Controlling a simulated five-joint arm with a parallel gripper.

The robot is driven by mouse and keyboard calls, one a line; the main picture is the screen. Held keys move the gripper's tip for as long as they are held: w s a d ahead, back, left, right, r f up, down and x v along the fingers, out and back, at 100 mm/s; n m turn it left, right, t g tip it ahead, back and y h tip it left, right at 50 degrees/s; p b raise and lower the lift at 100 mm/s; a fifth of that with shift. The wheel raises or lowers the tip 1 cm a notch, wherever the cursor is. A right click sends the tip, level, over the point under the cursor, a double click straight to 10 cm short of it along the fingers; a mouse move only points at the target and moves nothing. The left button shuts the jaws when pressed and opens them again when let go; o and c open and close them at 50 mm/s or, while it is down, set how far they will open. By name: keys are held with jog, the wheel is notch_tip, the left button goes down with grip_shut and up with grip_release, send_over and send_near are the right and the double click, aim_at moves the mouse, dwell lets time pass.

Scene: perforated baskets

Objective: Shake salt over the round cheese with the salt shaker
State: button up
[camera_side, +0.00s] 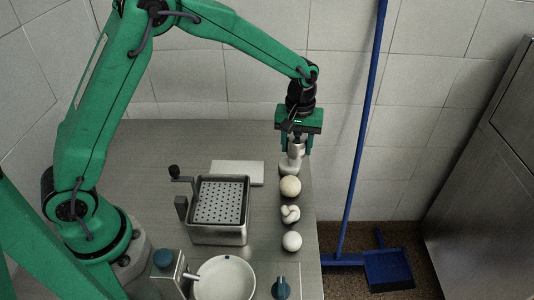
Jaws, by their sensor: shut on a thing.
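My gripper (296,143) points down near the right edge of the metal table and is shut on a pale grey, upright thing, apparently the salt shaker (295,150). A wider whitish shape (290,168) shows right below it; I cannot tell whether it is part of the shaker or a separate piece. A cream, round cheese (290,187) lies just in front of it. A whiter round ball (292,241) lies nearer the camera, with a knotted white piece (290,213) between the two. No falling salt can be made out.
A perforated metal basket (220,202) with a dark-knobbed crank stands left of the row. A white slab (238,172) lies behind it. In front are a white bowl (225,280), a blue-capped container (163,260) and a blue-green knob (281,288). The table's back left is clear.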

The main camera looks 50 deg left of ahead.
jog(key=shift+s+a, duration=0.5)
jog(key=shift+a, duration=0.15)
jog(key=shift+s+a, duration=0.45)
jog(key=shift+a, duration=0.2)
jog(key=shift+w+d, duration=0.5)
jog(key=shift+d, duration=0.15)
jog(key=shift+w+d, duration=0.45)
jog(key=shift+d, duration=0.2)
jog(key=shift+s+a, duration=0.5)
jog(key=shift+a, duration=0.15)
jog(key=shift+s+a, duration=0.45)
jog(key=shift+a, duration=0.2)
jog(key=shift+w+d, duration=0.5)
jog(key=shift+d, duration=0.2)
jog(key=shift+w+d, duration=0.45)
jog(key=shift+d, duration=0.2)
jog(key=shift+s+a, duration=0.5)
jog(key=shift+a, duration=0.2)
jog(key=shift+s+a, duration=0.45)
jog(key=shift+a, duration=0.2)
jog(key=shift+d, duration=0.1)
